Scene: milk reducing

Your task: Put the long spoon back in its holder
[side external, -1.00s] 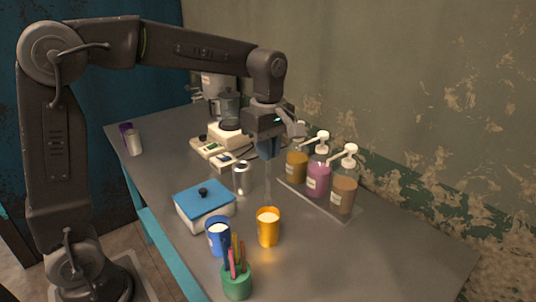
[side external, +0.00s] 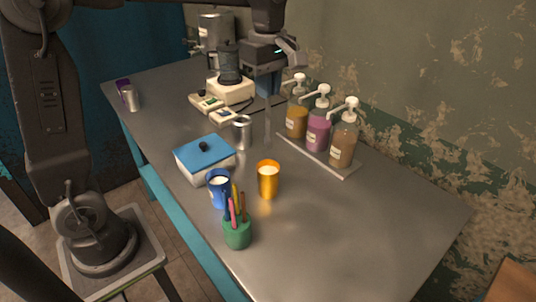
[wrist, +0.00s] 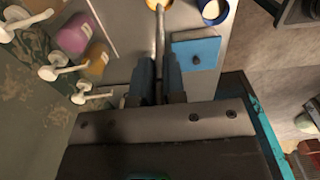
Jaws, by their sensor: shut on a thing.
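My gripper (side external: 268,82) is above the far part of the table, beside the coffee machine, fingers pointing down. In the wrist view my gripper (wrist: 158,72) is shut on the long spoon (wrist: 160,38), a thin grey rod running away from the fingers. Its far end overlaps the orange cup (wrist: 152,4) in that picture; I cannot tell the height between them.
The blue-lidded box (side external: 205,160), blue cup (side external: 219,190), orange cup (side external: 267,182) and green pen pot (side external: 237,235) stand near the front. Several pump bottles (side external: 318,132) stand on a tray at right. A coffee machine (side external: 230,88) is at the back. The right front table is clear.

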